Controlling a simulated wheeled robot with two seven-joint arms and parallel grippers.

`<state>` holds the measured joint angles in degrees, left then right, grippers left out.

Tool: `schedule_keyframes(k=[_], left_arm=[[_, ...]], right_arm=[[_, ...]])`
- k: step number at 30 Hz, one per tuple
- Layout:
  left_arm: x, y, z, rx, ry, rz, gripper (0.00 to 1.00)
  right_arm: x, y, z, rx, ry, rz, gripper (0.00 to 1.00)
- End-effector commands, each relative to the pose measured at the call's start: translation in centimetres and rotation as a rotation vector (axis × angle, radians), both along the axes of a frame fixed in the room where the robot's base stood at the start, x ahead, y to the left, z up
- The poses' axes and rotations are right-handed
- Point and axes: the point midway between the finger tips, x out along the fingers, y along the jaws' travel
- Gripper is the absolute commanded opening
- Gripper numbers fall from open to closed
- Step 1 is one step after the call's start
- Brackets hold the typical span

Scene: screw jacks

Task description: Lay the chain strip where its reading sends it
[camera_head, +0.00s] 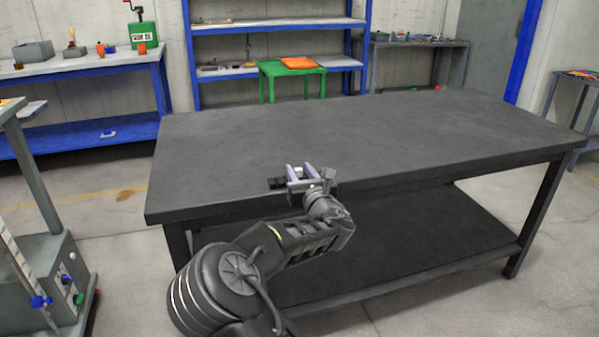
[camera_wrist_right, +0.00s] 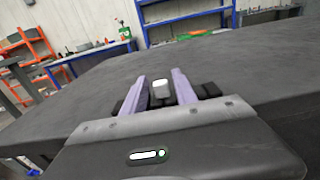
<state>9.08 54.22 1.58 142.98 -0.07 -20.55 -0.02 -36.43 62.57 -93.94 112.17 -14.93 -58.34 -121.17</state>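I cannot make out a chain strip in either view. My right gripper (camera_head: 302,168) is over the near edge of the dark grey table (camera_head: 400,137), pointing away from me. Its two pale purple fingers stand apart. In the right wrist view the same gripper (camera_wrist_right: 159,76) shows a gap between its fingers, with a small grey block with a white top (camera_wrist_right: 161,88) low in the gap. I cannot tell whether that block is part of the gripper; neither finger clearly presses on it. My left gripper is in neither view.
The visible tabletop is bare. Behind it stand a green stool (camera_head: 269,72) with an orange tray (camera_head: 299,63), a blue shelf unit (camera_head: 191,55) and a side bench (camera_head: 85,67) holding a green can (camera_head: 143,33). A grey cabinet (camera_head: 58,255) stands at the left.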

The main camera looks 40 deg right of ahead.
Motion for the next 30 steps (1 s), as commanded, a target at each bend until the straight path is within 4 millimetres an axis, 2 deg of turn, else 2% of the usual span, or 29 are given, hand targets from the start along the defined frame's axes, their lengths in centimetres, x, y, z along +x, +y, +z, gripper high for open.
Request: schedule_keyframes(k=[14, 20, 30], left_arm=[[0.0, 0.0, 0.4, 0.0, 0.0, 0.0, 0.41], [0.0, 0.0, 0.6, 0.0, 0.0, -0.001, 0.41], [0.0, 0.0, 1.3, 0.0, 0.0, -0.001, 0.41]], right_arm=[[-0.3, 0.1, 0.4, 0.001, 0.001, -0.001, 0.41], [-3.1, 1.1, 0.4, 0.002, 0.0, -0.001, 0.41], [-9.6, 3.3, 0.3, 0.001, 0.002, -0.001, 0.41]])
